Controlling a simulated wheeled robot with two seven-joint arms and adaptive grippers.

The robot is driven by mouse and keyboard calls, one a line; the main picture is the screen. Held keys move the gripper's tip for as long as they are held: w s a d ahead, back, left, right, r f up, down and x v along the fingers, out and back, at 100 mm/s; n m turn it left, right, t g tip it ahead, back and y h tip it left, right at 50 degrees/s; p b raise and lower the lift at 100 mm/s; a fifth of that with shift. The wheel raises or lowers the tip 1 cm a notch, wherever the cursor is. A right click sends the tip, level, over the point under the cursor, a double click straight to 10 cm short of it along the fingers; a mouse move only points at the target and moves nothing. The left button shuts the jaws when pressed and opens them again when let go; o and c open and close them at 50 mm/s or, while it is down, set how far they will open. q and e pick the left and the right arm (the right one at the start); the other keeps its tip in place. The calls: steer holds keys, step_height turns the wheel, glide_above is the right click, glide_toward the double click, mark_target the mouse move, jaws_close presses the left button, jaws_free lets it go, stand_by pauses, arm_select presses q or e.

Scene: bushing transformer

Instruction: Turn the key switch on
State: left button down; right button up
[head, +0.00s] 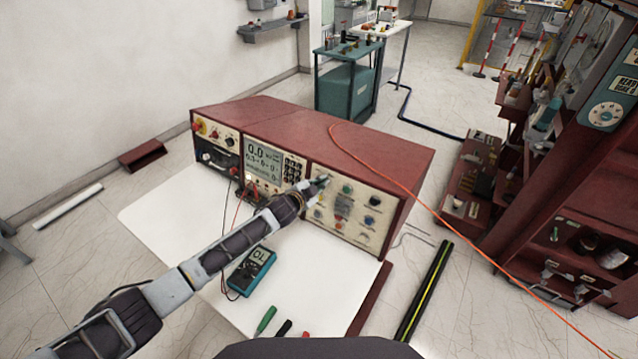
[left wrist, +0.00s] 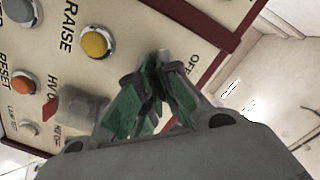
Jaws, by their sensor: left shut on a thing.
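The red console (head: 290,135) has a cream control panel (head: 372,228) on its right side. My left gripper (head: 318,183) reaches the panel's upper left part. In the left wrist view its green fingertips (left wrist: 157,80) are closed together on a small grey key (left wrist: 163,57), mostly hidden between them. The key is at the panel face beside the letters "OFF", which are partly covered. The exact turn of the key cannot be told. My right gripper is not in view.
A yellow RAISE button (left wrist: 97,42), an orange RESET button (left wrist: 22,85) and a grey knob (left wrist: 78,108) are near the fingers. A blue multimeter (head: 251,270) and screwdrivers lie on the white worktop (head: 305,300). An orange cable (head: 400,182) crosses the console top.

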arm_select(q)
steer(key=c, duration=1.6)
jaws_free()
steer(key=shift+s, duration=0.1)
steer(key=shift+v, duration=5.9)
steer(key=shift+a, duration=0.1)
